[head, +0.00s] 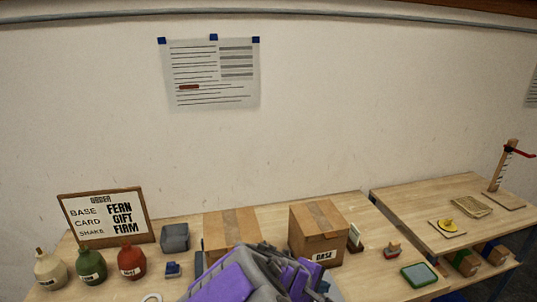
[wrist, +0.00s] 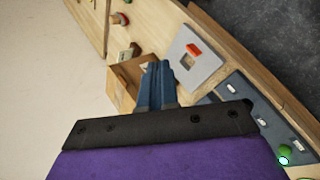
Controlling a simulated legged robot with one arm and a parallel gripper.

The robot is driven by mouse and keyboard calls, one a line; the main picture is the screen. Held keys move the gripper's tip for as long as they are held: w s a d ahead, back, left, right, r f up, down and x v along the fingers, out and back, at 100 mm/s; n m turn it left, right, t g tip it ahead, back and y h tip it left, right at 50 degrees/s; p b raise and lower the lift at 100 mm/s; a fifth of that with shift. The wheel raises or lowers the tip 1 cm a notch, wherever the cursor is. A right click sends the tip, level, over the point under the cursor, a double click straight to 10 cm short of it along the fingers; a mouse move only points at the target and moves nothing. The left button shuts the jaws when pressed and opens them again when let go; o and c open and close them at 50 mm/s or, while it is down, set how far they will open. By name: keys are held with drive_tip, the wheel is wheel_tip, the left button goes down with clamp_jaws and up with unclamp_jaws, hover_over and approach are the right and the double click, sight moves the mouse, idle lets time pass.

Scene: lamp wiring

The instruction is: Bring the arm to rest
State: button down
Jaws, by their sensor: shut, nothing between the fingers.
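My gripper (wrist: 160,68) shows in the wrist view with its two blue-grey fingers together and nothing between them. In the head view my purple and grey arm (head: 245,278) is folded low at the bottom centre, in front of the table. The fingertips cannot be made out there.
The wooden table (head: 375,250) carries a box marked BASE (head: 317,236), another cardboard box (head: 232,226), several bottles (head: 131,262), a framed sign (head: 106,216) and a green tray (head: 418,275). A second table (head: 405,205) stands right.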

drive_tip(key=s+d+r+m+g+y, duration=0.1)
drive_tip(key=s+d+m+g, duration=0.15)
drive_tip(key=s, duration=0.45)
drive_tip(key=s+d+r+m+g+y, duration=0.1)
drive_tip(key=s+d+m+g, duration=0.1)
drive_tip(key=s+d+m, duration=0.35)
drive_tip(key=s+a+m+g+y, duration=0.1)
drive_tip(key=s+a+y, duration=0.1)
drive_tip(key=s, duration=0.6)
drive_tip(key=s+a+m+g+y+b, duration=0.1)
drive_tip(key=s+a+y, duration=0.2)
drive_tip(key=s, duration=0.6)
drive_tip(key=shift+s+a+r, duration=0.2)
drive_tip(key=shift+a+r, duration=0.05)
drive_tip(key=shift+a, duration=0.7)
idle(3.0)
